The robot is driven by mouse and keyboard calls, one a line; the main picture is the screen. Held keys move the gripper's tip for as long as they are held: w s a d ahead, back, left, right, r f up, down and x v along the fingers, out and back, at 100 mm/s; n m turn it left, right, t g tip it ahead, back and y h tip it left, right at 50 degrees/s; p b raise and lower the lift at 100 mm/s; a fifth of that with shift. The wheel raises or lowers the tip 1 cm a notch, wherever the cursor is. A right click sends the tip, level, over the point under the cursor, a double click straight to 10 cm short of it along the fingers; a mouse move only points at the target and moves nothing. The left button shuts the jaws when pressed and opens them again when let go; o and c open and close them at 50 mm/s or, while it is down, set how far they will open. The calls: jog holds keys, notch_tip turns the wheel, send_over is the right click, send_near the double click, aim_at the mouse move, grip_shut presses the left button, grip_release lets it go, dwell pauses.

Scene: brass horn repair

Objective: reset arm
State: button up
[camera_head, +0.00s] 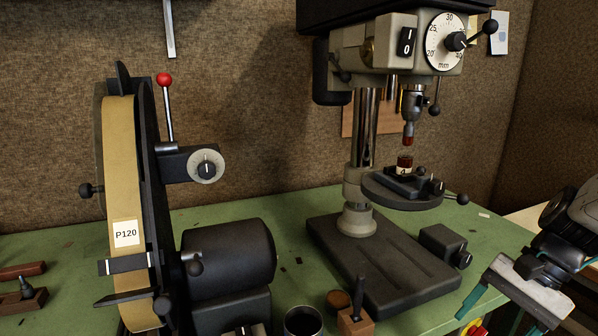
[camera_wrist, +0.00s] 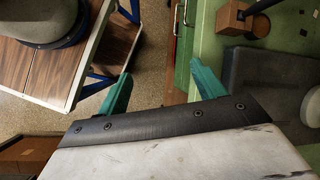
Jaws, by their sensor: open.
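My gripper shows at the right edge of the head view (camera_head: 486,312), with two teal fingers below a pale, worn plate. In the wrist view (camera_wrist: 160,68) the fingers stand wide apart. Nothing is between them but the speckled floor and the bench's edge behind. My gripper is open and empty, in front of and to the right of the drill press (camera_head: 360,130). It touches nothing that I can see. Part of the fingers is cut off by the bottom of the head view.
A belt sander labelled P120 (camera_head: 122,180) stands left on the green bench (camera_head: 300,215). A small vise-like block (camera_head: 445,245) lies near the press base (camera_head: 385,265). A wooden block (camera_head: 355,320) and dark cup (camera_head: 303,321) are in front. A wood-topped surface (camera_wrist: 45,70) is left in the wrist view.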

jog(key=s+a+r+n+t+h, duration=0.2)
jog(key=s+a+r+n+h, duration=0.2)
jog(key=n, duration=0.6)
jog(key=s+r+h, duration=0.2)
jog(key=s+r, duration=0.1)
jog(key=s, duration=0.1)
jog(key=shift+s+a+r, duration=0.2)
jog(key=shift+r, duration=0.1)
